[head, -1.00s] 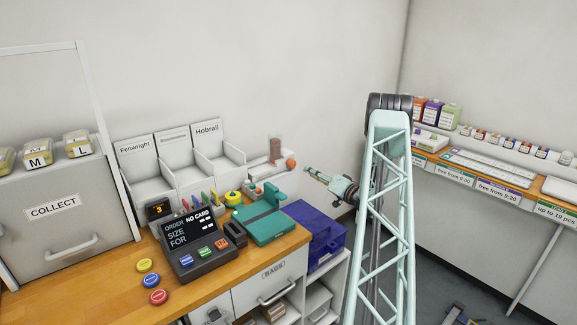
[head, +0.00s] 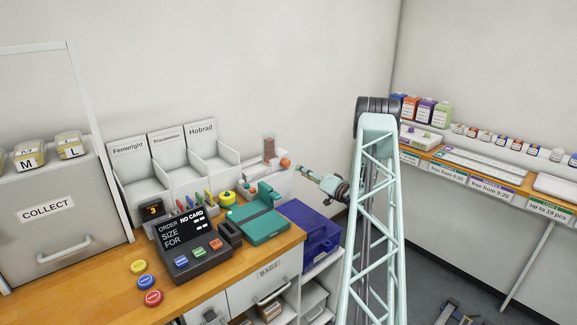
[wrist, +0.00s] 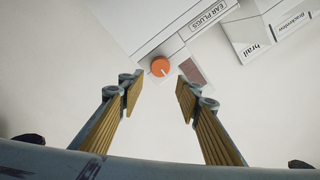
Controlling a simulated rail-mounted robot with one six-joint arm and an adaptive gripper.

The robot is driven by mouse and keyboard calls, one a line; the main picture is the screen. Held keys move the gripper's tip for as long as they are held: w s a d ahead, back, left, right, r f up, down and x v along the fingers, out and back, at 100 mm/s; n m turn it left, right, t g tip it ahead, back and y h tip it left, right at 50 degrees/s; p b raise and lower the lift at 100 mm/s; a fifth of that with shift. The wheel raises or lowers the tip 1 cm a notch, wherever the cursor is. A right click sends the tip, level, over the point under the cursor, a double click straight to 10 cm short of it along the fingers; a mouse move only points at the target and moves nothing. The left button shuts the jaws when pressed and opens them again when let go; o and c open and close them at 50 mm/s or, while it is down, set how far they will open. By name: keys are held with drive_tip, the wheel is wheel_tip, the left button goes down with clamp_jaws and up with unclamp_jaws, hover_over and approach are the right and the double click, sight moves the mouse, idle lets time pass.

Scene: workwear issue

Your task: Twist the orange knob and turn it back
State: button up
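The orange knob (wrist: 160,67) is on the front of a white dispenser marked EAR PLUGS (wrist: 208,14). In the wrist view it lies ahead of and between my open fingers, with a white pointer mark on its face. My gripper (wrist: 157,90) is open and empty, and its fingertips do not touch the knob. In the head view the knob (head: 286,162) shows at the right end of the dispenser, and my gripper (head: 303,170) is just to its right, pointing at it.
A clear tube with brown contents (head: 269,147) stands on the dispenser. White bins (head: 205,160) are to its left. A teal device (head: 262,222), a black order terminal (head: 190,248) and a blue crate (head: 315,235) are in front. Plain wall is behind.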

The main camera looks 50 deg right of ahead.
sight(288, 163)
drive_tip(key=x, duration=1.1)
drive_tip(key=shift+w+d+b, duration=0.1)
drive_tip(key=shift+w+b, duration=0.1)
drive_tip(key=shift+b, duration=0.2)
drive_tip(key=shift+c, duration=0.6)
drive_tip(key=c, duration=0.5)
